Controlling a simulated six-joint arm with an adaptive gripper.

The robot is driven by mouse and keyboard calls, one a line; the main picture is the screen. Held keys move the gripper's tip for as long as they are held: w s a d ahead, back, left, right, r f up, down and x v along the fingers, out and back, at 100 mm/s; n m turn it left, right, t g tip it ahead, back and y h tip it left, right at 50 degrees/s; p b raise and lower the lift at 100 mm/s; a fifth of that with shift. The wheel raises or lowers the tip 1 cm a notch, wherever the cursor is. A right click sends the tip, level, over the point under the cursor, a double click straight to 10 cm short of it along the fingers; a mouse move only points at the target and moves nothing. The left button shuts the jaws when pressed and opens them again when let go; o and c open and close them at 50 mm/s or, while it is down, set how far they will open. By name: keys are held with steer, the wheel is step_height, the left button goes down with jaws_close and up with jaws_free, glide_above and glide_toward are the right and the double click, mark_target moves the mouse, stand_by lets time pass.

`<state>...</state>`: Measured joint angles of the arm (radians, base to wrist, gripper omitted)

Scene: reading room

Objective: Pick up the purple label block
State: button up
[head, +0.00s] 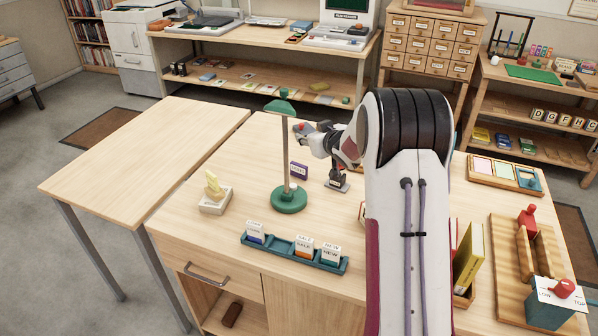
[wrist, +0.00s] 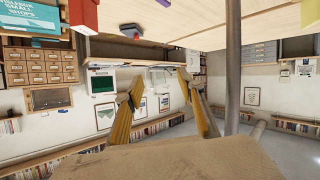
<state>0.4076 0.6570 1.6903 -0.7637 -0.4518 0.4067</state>
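The purple label block (head: 299,170) stands on the table just behind the green stand's pole (head: 286,150), with its white label showing. A purple piece at the top edge of the wrist view (wrist: 163,3), cut off, appears to be the same block. My gripper (head: 302,129) is above and behind the block, apart from it, pointing left. In the wrist view my gripper (wrist: 160,88) shows two yellowish fingers spread apart with nothing between them. The teal tray (head: 272,249) in front holds a few label blocks and has empty slots.
The pole of the green stand rises close to my gripper, with a green base (head: 289,200). A yellow figure on a pale base (head: 214,197) is at left. A dark stamp-like item (head: 337,181) stands right of the block. The left table (head: 135,155) is bare.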

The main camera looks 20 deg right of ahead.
step_height(320, 180, down, 7)
steer(key=w+d+y, duration=0.1)
steer(key=w+d, duration=0.1)
steer(key=n+t+y, duration=0.1)
steer(key=y, duration=0.2)
glide_toward(301, 165)
steer(key=w, duration=0.3)
steer(key=shift+w+a+r, duration=0.1)
steer(key=shift+a, duration=0.25)
steer(key=shift+f, duration=0.6)
steer(key=shift+x, duration=2.45)
jaws_close()
